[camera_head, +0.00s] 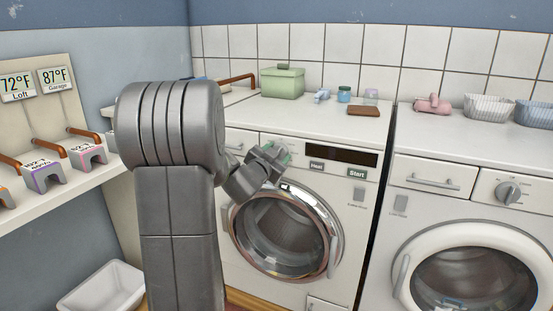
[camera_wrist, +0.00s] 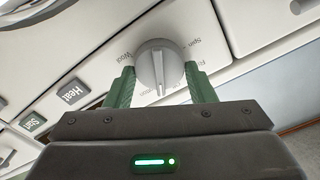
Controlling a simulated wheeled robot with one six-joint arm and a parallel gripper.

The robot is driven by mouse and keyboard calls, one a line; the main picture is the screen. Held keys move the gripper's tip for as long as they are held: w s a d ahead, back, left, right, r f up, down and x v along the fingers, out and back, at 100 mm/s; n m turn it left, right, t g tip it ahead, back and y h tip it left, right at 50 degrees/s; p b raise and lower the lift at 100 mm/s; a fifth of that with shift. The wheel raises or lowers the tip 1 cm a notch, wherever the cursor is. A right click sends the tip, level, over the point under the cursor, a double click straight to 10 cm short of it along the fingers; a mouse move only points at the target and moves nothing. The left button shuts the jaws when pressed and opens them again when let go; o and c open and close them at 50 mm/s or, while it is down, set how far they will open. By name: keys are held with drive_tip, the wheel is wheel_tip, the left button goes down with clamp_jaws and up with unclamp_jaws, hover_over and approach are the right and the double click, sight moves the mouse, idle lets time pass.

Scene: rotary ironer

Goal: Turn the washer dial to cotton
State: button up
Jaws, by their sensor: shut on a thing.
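The washer (camera_head: 310,130) is the left white machine, with a dark display, a Start button and a round glass door. My gripper (camera_head: 276,152) is at its front panel and covers the dial there. In the wrist view, the grey washer dial (camera_wrist: 160,64) sits between the green fingers of my gripper (camera_wrist: 159,72), which are shut on its sides. The dial's ridge points toward the bottom of the wrist picture. Upside-down labels surround the dial; Wool and Spin are readable, and others, partly hidden, are too small or covered to read surely.
A second white machine (camera_head: 450,165) with its own dial (camera_head: 509,192) stands at the right. A green box (camera_head: 282,82), small jars and a brown block (camera_head: 363,110) lie on the washer top. A shelf with hooks (camera_head: 60,170) is at left, above a white bin (camera_head: 103,290).

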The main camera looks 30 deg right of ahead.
drive_tip(key=shift+f+m+b, duration=0.1)
drive_tip(key=shift+m+b, duration=0.6)
drive_tip(key=shift+m, duration=0.9)
drive_tip(key=o, duration=1)
drive_tip(key=shift+c, duration=0.2)
drive_tip(key=p+v, duration=0.1)
drive_tip(key=v, duration=1.3)
drive_tip(key=shift+p, duration=0.3)
drive_tip(key=shift+d, duration=0.2)
drive_tip(key=b+x, duration=0.1)
drive_tip(key=x, duration=1.2)
drive_tip(key=shift+w+d+b, duration=0.25)
drive_tip(key=shift+b, duration=0.05)
